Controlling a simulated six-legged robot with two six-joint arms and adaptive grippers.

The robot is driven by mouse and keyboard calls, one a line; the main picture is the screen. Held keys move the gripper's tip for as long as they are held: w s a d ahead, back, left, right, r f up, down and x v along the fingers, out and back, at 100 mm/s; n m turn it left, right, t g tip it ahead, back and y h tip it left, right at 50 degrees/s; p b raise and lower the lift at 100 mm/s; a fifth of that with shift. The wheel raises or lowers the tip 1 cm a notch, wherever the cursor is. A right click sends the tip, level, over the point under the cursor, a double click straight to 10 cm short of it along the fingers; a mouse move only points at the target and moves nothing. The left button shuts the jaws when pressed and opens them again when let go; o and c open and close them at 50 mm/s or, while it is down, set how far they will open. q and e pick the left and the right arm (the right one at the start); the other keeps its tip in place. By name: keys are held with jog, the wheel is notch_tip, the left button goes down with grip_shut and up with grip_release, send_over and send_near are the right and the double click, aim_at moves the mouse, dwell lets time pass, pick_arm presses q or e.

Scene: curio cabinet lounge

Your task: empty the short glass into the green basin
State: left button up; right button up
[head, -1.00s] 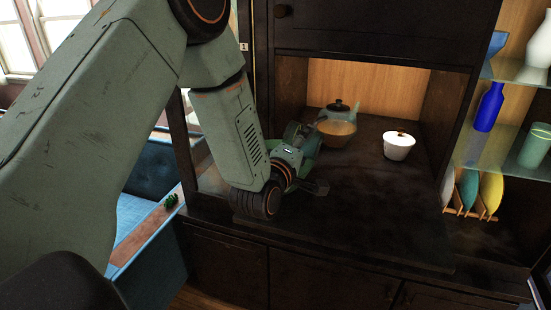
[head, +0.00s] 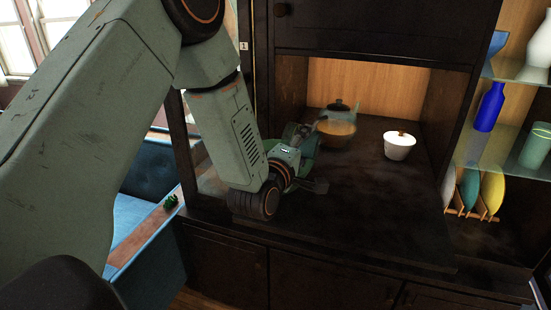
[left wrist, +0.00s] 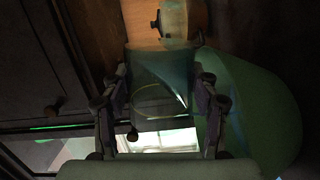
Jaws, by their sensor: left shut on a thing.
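My left gripper (head: 306,150) is inside the dark cabinet niche, at its left side. In the left wrist view its two fingers (left wrist: 157,105) are shut on the short glass (left wrist: 155,75), a see-through, faintly bluish tumbler. The wrist is rolled, as the cabinet shows sideways there, so the glass appears tipped. I cannot tell what is in it. The green basin (left wrist: 265,110) shows large and rounded, close beside the right finger in the wrist view. In the head view the gripper mostly hides the basin (head: 308,163) and the glass. My right gripper is not in view.
A teapot with a dark lid (head: 338,124) stands just behind the gripper. A white lidded pot (head: 399,147) stands farther right. The niche shelf (head: 385,205) is bare in front. Glass shelves at right hold a blue bottle (head: 489,107) and a green cup (head: 535,146).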

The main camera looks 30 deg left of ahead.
pick_arm(q)
jog(key=shift+a+r+n+b, duration=0.25)
jog(key=shift+n+b, duration=0.25)
jog(key=shift+n, duration=0.3)
dwell(0.9)
jog(key=shift+d+m+p, duration=0.25)
jog(key=shift+m+p, duration=0.05)
jog(key=shift+m, duration=0.4)
jog(key=shift+d+f+m, duration=0.1)
jog(key=shift+d+m, duration=0.05)
jog(key=shift+m, duration=0.35)
